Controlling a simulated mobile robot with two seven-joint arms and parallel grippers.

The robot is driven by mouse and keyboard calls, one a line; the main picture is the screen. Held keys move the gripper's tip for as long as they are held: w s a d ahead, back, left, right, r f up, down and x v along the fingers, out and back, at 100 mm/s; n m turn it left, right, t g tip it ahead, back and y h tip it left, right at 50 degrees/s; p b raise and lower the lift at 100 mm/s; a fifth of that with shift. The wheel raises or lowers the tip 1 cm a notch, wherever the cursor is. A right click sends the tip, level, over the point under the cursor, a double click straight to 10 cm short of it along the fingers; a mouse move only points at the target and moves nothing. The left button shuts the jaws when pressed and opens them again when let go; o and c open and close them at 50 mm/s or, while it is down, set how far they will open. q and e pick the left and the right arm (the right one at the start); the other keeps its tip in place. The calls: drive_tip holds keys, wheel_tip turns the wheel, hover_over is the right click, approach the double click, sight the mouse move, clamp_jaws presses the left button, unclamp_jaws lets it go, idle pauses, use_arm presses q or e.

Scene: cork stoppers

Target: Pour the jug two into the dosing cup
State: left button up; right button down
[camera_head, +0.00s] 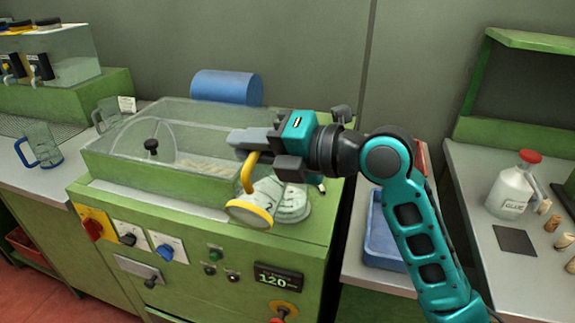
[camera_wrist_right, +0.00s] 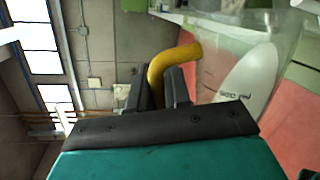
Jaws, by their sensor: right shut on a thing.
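A clear jug with a yellow handle (camera_head: 249,172) and a yellow ring (camera_head: 249,214) at one end hangs tilted, with the ring low toward the front left. My right gripper (camera_head: 258,150) is shut on its handle, above the green machine's right front. The yellow handle (camera_wrist_right: 172,72) also shows between the fingers in the right wrist view, beside a clear wall and a white patch. A pale round piece (camera_head: 294,203) shows behind and right of the ring; I cannot tell whether it is the dosing cup or part of the jug. My left gripper is out of view.
A clear open-topped tank (camera_head: 120,165) with pale matter inside sits on the green machine, left of the gripper. A blue-handled jug (camera_head: 42,142) and a grey-handled jug (camera_head: 106,116) stand farther left. A blue tray (camera_head: 379,240) and a glue bottle (camera_head: 511,188) are right.

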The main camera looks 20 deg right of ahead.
drive_tip(key=shift+w+d+r+m+p, duration=0.25)
drive_tip(key=shift+w+d+m, duration=0.1)
drive_tip(key=shift+w, duration=0.1)
drive_tip(key=shift+w+d+r+m+p, duration=0.2)
drive_tip(key=shift+w+d+m, duration=0.1)
drive_tip(key=shift+w, duration=0.15)
drive_tip(key=shift+w+d+r, duration=0.15)
drive_tip(key=shift+w+d, duration=0.05)
drive_tip(key=shift+w, duration=0.05)
idle(0.4)
drive_tip(key=shift+w+d+r+m+g+y, duration=0.35)
drive_tip(key=shift+w+d+m, duration=0.2)
drive_tip(key=shift+m, duration=0.2)
